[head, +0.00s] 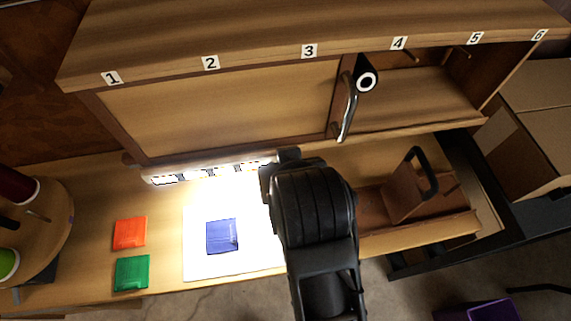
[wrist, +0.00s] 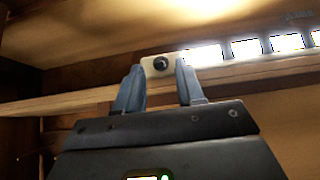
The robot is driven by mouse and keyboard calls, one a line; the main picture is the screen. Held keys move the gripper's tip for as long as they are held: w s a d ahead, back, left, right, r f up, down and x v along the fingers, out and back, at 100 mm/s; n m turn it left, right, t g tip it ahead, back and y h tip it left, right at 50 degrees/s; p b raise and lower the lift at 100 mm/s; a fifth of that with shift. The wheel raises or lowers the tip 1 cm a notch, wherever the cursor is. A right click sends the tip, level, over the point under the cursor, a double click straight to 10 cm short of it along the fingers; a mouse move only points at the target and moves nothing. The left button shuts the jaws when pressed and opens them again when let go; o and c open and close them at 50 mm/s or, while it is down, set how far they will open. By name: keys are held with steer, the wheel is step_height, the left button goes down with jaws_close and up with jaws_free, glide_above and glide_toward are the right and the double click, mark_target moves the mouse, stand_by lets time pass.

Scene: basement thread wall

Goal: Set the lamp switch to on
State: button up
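The lamp is a strip of bright panels (head: 210,171) under the wall cabinet, and it is lit. Its panels also show at the upper right of the wrist view (wrist: 245,49). A small cream plate with a round dark knob (wrist: 161,64), which looks like the lamp switch, sits at the end of the strip. My gripper (wrist: 158,82) is open, its two grey fingers apart on either side of the plate. I cannot tell whether they touch it. In the head view my arm hides the switch and most of the gripper.
A white sheet with a blue packet (head: 222,237) lies on the lit bench. Orange (head: 130,233) and green (head: 132,273) packets lie to its left. A brown box with a black handle (head: 405,190) stands right of my arm. The numbered cabinet (head: 220,105) hangs above.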

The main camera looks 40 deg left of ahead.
steer(key=v, duration=0.6)
steer(key=shift+d+r, duration=0.2)
steer(key=shift+r, duration=0.05)
steer(key=shift+s, duration=0.15)
steer(key=s+d+f+m+t, duration=0.1)
steer(key=d+f+m+t, duration=0.15)
steer(key=d, duration=0.45)
steer(key=s+d+f+m+t+h, duration=0.1)
steer(key=s+d+f, duration=0.15)
steer(key=d, duration=0.35)
steer(key=s+d+f+m+t, duration=0.1)
steer(key=d+f+m+t, duration=0.15)
steer(key=d, duration=0.45)
steer(key=s+d+r+m+t+h, duration=0.2)
steer(key=s+d+r, duration=0.2)
steer(key=s+d, duration=0.3)
steer(key=s+d+r+m+t+h+b, duration=0.1)
steer(key=s+d+r+h, duration=0.2)
steer(key=s+d, duration=0.4)
steer(key=shift+s+d+r+m+t, duration=0.4)
steer(key=shift+d+r, duration=0.3)
steer(key=shift+d, duration=0.4)
